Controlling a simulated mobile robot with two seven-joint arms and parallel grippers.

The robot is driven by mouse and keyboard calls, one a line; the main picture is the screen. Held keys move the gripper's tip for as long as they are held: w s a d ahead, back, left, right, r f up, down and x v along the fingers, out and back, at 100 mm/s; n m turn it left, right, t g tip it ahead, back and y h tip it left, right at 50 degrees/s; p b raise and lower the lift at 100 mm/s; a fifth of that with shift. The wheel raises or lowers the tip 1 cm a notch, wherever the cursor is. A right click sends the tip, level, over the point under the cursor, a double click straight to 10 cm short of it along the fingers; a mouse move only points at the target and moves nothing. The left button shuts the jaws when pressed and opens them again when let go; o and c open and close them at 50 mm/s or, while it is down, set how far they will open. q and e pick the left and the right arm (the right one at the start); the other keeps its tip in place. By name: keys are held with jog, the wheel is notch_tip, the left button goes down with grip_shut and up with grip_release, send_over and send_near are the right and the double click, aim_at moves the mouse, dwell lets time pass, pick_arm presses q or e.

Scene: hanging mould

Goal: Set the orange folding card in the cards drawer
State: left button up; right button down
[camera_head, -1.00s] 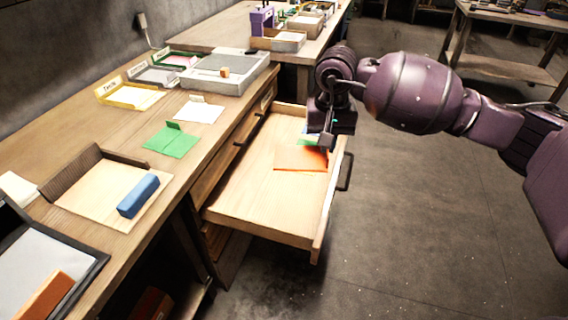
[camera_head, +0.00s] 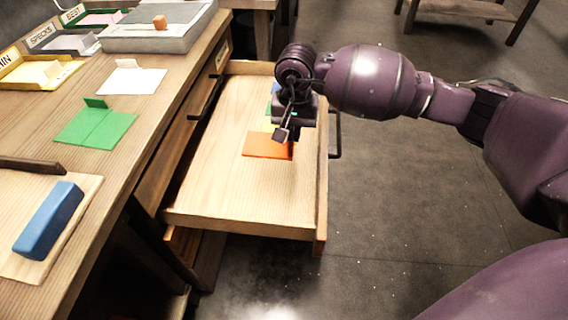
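The orange folding card (camera_head: 264,146) is in the open wooden drawer (camera_head: 230,190), near the drawer's right side. Its flat part faces up; whether it touches the drawer floor is unclear. My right gripper (camera_head: 287,142) points down at the card's right end and hides part of it. The fingers are small and dark, and I cannot tell whether they close on the card. Bits of blue (camera_head: 274,90) and yellow show behind this gripper, mostly hidden. My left gripper is not in view.
A green folding card (camera_head: 95,128), a white card (camera_head: 132,80) and a blue block (camera_head: 48,220) lie on the bench at left. Labelled trays and a grey box (camera_head: 160,35) stand behind. The drawer's front part is clear.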

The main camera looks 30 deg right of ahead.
jog(key=b, duration=0.2)
send_over(292, 182)
notch_tip(292, 182, down, 10)
jog(key=shift+f, duration=0.1)
notch_tip(292, 182, down, 5)
jog(key=shift+r+b, duration=0.1)
jog(key=shift+b, duration=0.85)
jog(key=shift+f, duration=0.35)
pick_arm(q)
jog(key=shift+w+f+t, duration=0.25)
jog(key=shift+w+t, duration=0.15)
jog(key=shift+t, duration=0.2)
pick_arm(e)
jog(key=shift+f, duration=0.15)
jog(key=c, duration=1.4)
grip_release()
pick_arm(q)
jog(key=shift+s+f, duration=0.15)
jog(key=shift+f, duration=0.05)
pick_arm(e)
jog(key=shift+o, duration=0.3)
